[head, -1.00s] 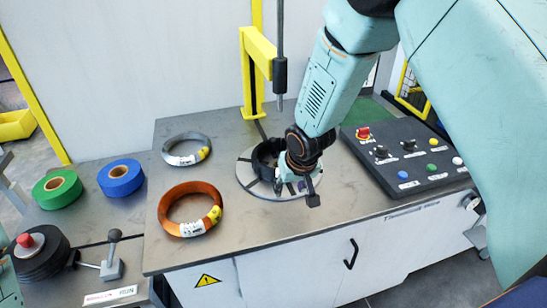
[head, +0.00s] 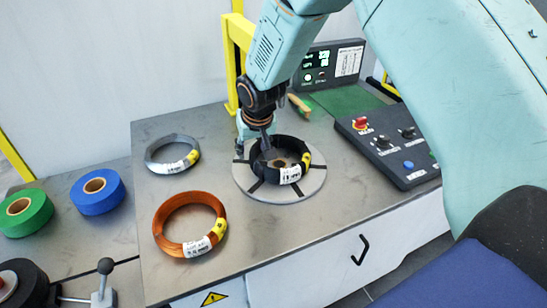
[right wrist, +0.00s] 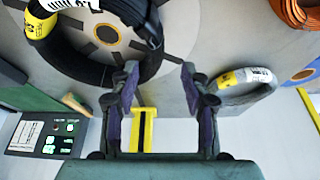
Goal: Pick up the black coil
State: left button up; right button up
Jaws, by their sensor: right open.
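The black coil (head: 264,184), with a white label and a yellow tag, lies flat on the round grey turntable (head: 318,183). In the right wrist view the coil (right wrist: 72,66) fills the upper left. My right gripper (head: 255,147) is at the coil's far-left side in the head view, its fingers pointing down and partly hidden by the wrist. In the right wrist view its fingers (right wrist: 160,84) are apart, with the coil's rim close to the left finger. I cannot tell whether they touch. My left gripper is not in view.
A grey coil (head: 158,158) and a copper coil (head: 165,222) lie left of the turntable. Green tape (head: 38,215) and blue tape (head: 109,201) are farther left. A yellow post (head: 231,65) stands behind; a button panel (head: 375,150) is at right.

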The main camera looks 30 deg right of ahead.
aim_at(254, 158)
jog(key=shift+d+f, duration=0.15)
jog(key=shift+f, duration=0.3)
jog(key=x, duration=0.3)
jog(key=shift+s+d+f, duration=0.15)
jog(key=shift+s+f, duration=0.05)
jog(key=shift+f, duration=0.3)
jog(key=shift+w+f, duration=0.35)
jog(key=shift+w, duration=0.05)
jog(key=shift+s+r, duration=0.2)
jog(key=shift+s, duration=0.05)
jog(key=shift+c, duration=0.4)
jog(key=shift+s+r, duration=0.1)
jog(key=shift+s, duration=0.1)
jog(key=c, duration=0.3)
jog(key=shift+w+f, duration=0.2)
jog(key=shift+w, duration=0.15)
jog(key=c, duration=0.5)
grip_shut()
jog(key=shift+s+r, duration=0.1)
jog(key=shift+s, duration=0.1)
jog(key=shift+w, duration=0.15)
